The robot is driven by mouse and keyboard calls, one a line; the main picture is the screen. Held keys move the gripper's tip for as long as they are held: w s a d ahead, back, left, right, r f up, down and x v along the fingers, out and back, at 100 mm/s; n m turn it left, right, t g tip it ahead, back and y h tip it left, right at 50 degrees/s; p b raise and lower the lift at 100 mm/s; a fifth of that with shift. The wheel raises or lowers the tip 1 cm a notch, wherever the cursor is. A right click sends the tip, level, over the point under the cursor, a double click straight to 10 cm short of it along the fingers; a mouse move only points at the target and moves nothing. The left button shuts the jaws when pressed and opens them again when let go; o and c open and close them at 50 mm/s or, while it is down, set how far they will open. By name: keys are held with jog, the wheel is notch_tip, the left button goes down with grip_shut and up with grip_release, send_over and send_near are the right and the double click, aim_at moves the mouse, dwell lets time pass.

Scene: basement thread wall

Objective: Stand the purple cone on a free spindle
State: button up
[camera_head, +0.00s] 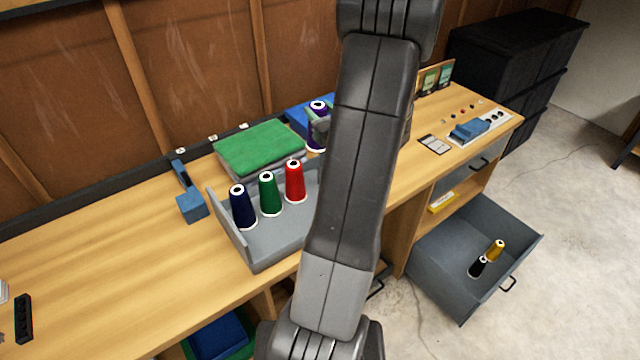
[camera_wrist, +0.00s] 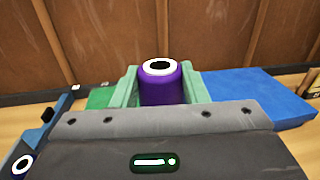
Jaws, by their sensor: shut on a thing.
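The purple cone (camera_head: 317,137) stands upright above the back of the bench in the head view, partly hidden by my arm. In the wrist view the purple cone (camera_wrist: 160,92) sits between the two pale green fingers of my gripper (camera_wrist: 160,88), which is shut on it. The grey tray (camera_head: 272,262) holds a navy cone (camera_head: 243,208), a green cone (camera_head: 270,195) and a red cone (camera_head: 295,182) in a row. My arm covers the tray's right part, and I see no bare spindle. Whether the purple cone touches anything below is hidden.
Folded green cloth (camera_head: 262,147) lies behind the tray, with blue material (camera_wrist: 245,88) to its right. A blue tape dispenser (camera_head: 190,200) stands left of the tray. An open grey drawer (camera_head: 450,262) at right holds a black and a yellow cone. The bench's left is mostly clear.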

notch_tip(320, 180, down, 16)
jog(key=b, duration=0.5)
jog(key=shift+w+r, duration=0.15)
jog(key=shift+w, duration=0.25)
jog(key=o, duration=1.3)
jog(key=shift+o, duration=0.2)
jog(key=b+v, duration=0.2)
jog(key=v, duration=1)
